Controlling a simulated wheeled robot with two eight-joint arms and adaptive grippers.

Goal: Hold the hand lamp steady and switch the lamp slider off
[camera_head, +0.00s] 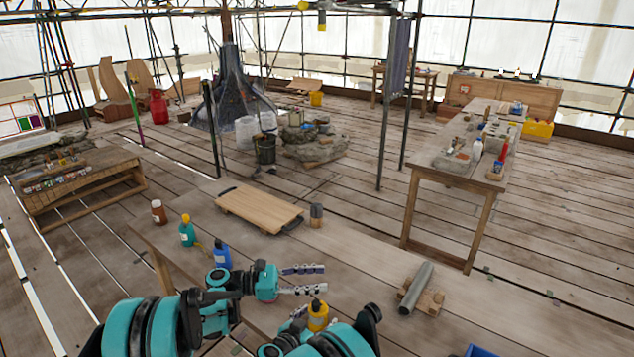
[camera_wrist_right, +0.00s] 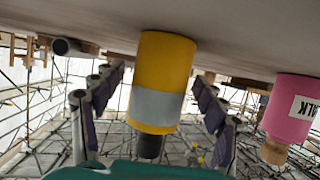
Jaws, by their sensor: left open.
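A grey tube (camera_head: 416,287), which looks like the hand lamp, lies tilted across a small wooden rest (camera_head: 431,299) at the table's right. I cannot make out its slider. In the right wrist view, a dark round tube end (camera_wrist_right: 65,46) shows at the upper left. My left gripper (camera_head: 322,278) is open and empty, left of the tube and apart from it. My right gripper (camera_wrist_right: 158,78) is open, with its fingers either side of a yellow bottle (camera_wrist_right: 163,65) with a grey band, gaps showing on both sides. The yellow bottle also shows low in the head view (camera_head: 318,317).
A blue bottle (camera_head: 222,254), green bottle (camera_head: 187,233) and brown jar (camera_head: 158,212) stand along the table's left. A wooden board (camera_head: 258,206) and grey-brown cup (camera_head: 316,214) are behind. A pink bottle (camera_wrist_right: 291,108) is at the wrist view's right. The table's middle is clear.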

